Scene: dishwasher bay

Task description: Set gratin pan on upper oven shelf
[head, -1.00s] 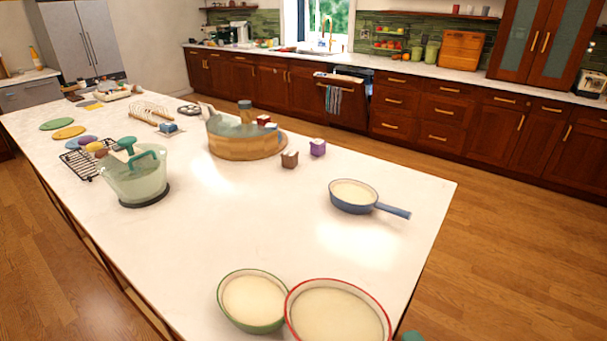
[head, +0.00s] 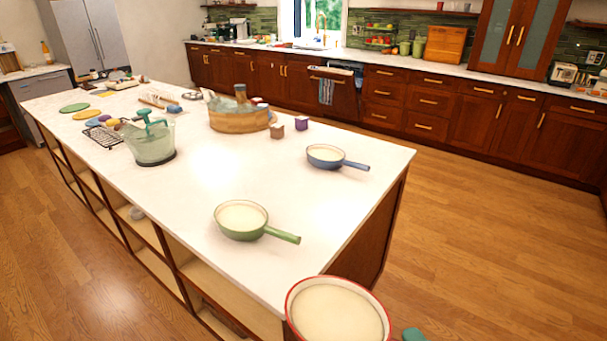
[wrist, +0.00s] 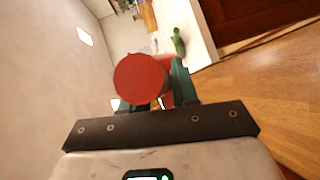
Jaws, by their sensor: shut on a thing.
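A red-rimmed pan (head: 338,312) with a cream inside is at the bottom of the head view, in front of the island's near edge. My gripper (wrist: 153,92) has its teal fingers shut on the red pan; a round red part of it (wrist: 140,80) fills the space between them in the wrist view. A bit of teal finger shows beside the pan in the head view. The pan looks about level. I cannot make out an oven shelf in either view.
The white island top (head: 290,200) holds a green pan (head: 242,217), a blue pan (head: 326,156), a glass bowl (head: 152,148) and a wooden tub (head: 240,117). Open wood floor (head: 480,240) lies to the right. Dark cabinets (head: 480,105) line the back wall.

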